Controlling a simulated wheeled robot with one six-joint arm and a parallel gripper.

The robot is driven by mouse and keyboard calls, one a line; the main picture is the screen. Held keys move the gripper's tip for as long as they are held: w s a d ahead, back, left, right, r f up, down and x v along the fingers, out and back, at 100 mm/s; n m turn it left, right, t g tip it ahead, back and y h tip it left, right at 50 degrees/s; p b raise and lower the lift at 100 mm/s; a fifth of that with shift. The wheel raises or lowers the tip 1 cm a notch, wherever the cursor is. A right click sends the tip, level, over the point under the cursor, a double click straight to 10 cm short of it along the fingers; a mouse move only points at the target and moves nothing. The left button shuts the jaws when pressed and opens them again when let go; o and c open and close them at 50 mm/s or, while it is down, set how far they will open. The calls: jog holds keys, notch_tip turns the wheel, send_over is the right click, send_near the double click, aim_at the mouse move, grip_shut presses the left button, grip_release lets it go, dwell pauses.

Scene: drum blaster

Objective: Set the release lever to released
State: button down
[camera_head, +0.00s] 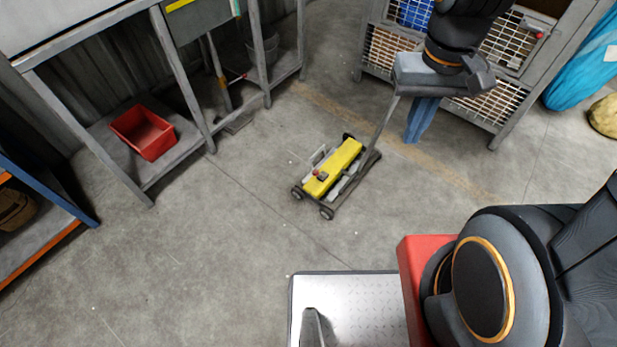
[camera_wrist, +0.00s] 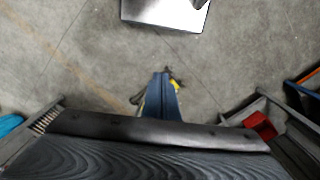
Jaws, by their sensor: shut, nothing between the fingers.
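A low yellow machine (camera_head: 334,169) on small dark wheels stands on the floor in the middle of the head view, with a grey pole slanting up from it toward my wrist. A small dark part with a red tip (camera_head: 318,174) sits on its near end; I cannot tell whether this is the release lever, or its setting. My gripper (camera_head: 412,137), with blue fingers, hangs shut and empty to the right of the pole, apart from the machine body. In the wrist view my gripper (camera_wrist: 164,77) covers most of the machine; only bits of yellow (camera_wrist: 176,83) show.
A metal bench with a red bin (camera_head: 144,132) on its lower shelf stands at the left. A wire cage (camera_head: 388,48) stands behind my gripper, with a blue wrapped item (camera_head: 583,75) at right. A shelf corner is at far left. Floor around the machine's front and left is clear.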

jog(key=w+a+f+n+h+b, duration=0.2)
jog(key=w+a+f+n+b, duration=0.3)
jog(key=f+b, duration=0.5)
jog(key=w+a+f+n+h+b, duration=0.3)
jog(key=w+f+n+b, duration=0.3)
jog(key=f, duration=0.8)
jog(key=w+a+f+n+h+b, duration=0.2)
jog(key=w+a+f+n+b, duration=0.4)
jog(key=f, duration=0.6)
jog(key=w+a+f+n+t+b, duration=0.2)
jog(key=a+f+n+b, duration=0.1)
jog(key=f, duration=0.5)
jog(key=w+a+f+n+t+b, duration=0.2)
jog(key=a+f+b, duration=0.4)
jog(key=f, duration=0.3)
jog(key=w+a+f+n+t+h+b, duration=0.1)
jog(key=w+a+f+n+t+b, duration=0.2)
jog(key=f, duration=0.6)
jog(key=a+n+b, duration=0.1)
jog(key=a+b, duration=0.1)
jog(key=a, duration=0.1)
jog(key=shift+a+t, duration=0.2)
jog(key=shift+t, duration=0.1)
jog(key=shift+w+d+f, duration=0.1)
jog(key=shift+w, duration=0.05)
